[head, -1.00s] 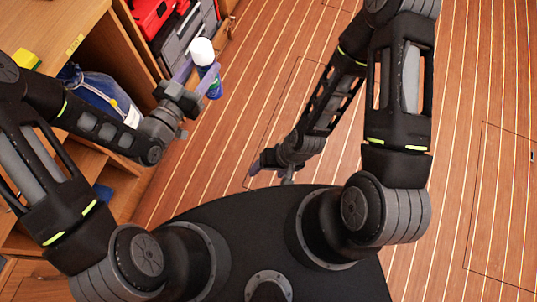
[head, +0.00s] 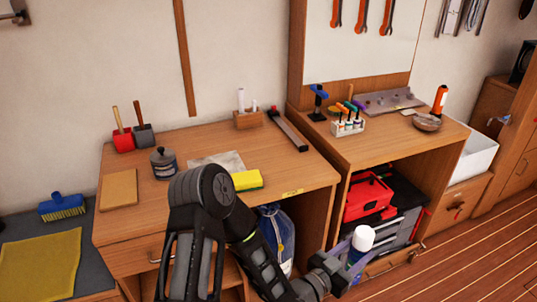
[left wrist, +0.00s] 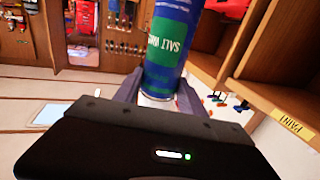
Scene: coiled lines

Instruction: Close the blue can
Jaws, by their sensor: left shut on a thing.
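The blue can (head: 356,258) is upright with a white top (head: 362,238), to the right of the desk and in front of the open shelf. My left gripper (head: 352,263) is shut on it, just under the white top. In the left wrist view the blue can (left wrist: 167,52) stands between my fingers (left wrist: 160,88), with a green label whose lettering is upside down. A white part shows near the fingers. How tightly the white top sits cannot be told. My right gripper is not in view.
Behind the can, a red toolbox (head: 368,196) stands on a grey case in the shelf. A blue jug (head: 277,235) is under the desk. Open floor (head: 470,265) lies at right.

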